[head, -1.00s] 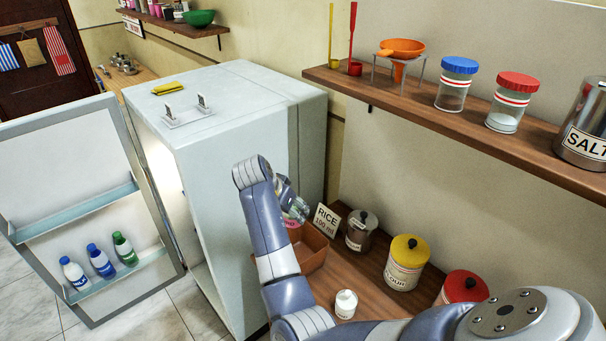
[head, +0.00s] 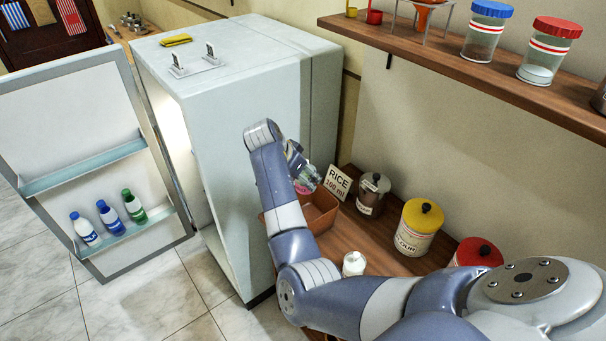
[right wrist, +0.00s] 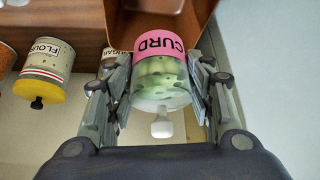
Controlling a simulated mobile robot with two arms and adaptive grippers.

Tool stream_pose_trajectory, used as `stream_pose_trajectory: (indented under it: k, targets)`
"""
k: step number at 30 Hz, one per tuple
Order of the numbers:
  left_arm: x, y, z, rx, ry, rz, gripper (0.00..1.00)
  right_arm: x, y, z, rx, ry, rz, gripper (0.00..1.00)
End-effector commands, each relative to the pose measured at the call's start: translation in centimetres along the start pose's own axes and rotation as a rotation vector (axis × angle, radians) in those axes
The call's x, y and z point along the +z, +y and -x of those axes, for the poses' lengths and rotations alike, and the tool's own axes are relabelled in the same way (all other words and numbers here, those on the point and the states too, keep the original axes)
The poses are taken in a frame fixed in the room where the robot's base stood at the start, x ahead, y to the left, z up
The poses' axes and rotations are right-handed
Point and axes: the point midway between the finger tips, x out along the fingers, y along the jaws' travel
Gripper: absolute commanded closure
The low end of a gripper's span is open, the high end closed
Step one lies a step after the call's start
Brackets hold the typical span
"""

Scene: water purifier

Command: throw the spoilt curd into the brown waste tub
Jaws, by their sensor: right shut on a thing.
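My right gripper (head: 304,170) is shut on the curd container, whose pink part (head: 304,188) shows just below the fingers. In the right wrist view the gripper (right wrist: 160,95) grips the clear curd container (right wrist: 160,80) from both sides. It has a pink CURD label and green, mouldy-looking contents. The brown waste tub (head: 322,214) stands on the wooden counter beside the fridge, partly hidden by my arm. In the head view the container appears at the tub's back edge; the tub (right wrist: 203,18) shows behind it in the wrist view. My left gripper is out of view.
The fridge (head: 250,110) stands left of the tub with its door (head: 80,150) open. A RICE sign (head: 338,182), a metal canister (head: 372,195), a flour jar (head: 418,228) and a small white bottle (head: 354,263) are on the counter. A shelf (head: 470,75) hangs above.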

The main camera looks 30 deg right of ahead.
Motion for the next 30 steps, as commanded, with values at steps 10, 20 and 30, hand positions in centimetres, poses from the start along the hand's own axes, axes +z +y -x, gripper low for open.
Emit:
stream_pose_trajectory:
  k: [10, 20, 30]
  targets:
    - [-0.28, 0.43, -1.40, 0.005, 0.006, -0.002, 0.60, 0.72, -0.03, -1.20, -0.001, 0.002, -0.001, 0.80]
    - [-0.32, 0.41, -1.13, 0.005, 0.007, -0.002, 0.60, 0.31, 0.01, -1.33, -0.001, 0.003, -0.001, 0.80]
    - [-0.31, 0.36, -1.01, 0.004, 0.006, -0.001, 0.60, 0.05, 0.01, -1.64, -0.001, 0.002, 0.000, 0.80]
